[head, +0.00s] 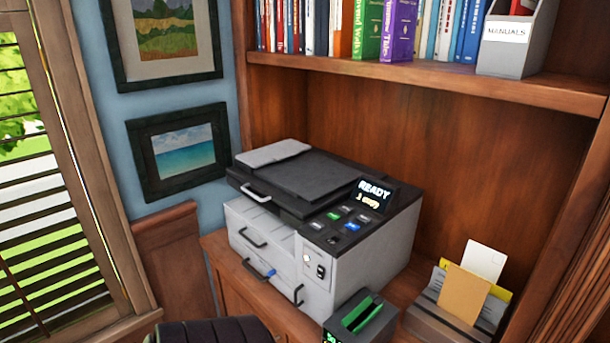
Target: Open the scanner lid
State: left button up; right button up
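The scanner is the top part of a grey and black printer (330,250) that stands on a wooden cabinet inside the bookcase. Its dark scanner lid (300,178) lies flat and shut, with a lighter grey panel on its back left part. A light handle (256,193) sits on the lid's front left edge. The control panel to the right of the lid has coloured buttons and a small screen (374,193) reading READY. Neither of my grippers is in the head view.
A shelf (430,75) with books and a manuals holder (515,40) hangs above the printer. A black box with a green slot (362,318) stands in front of it, and a paper sorter (455,300) stands to the right. A dark padded thing (215,332) is at the bottom.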

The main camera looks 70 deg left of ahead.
aim_at(305, 184)
jog(key=u, duration=2.45)
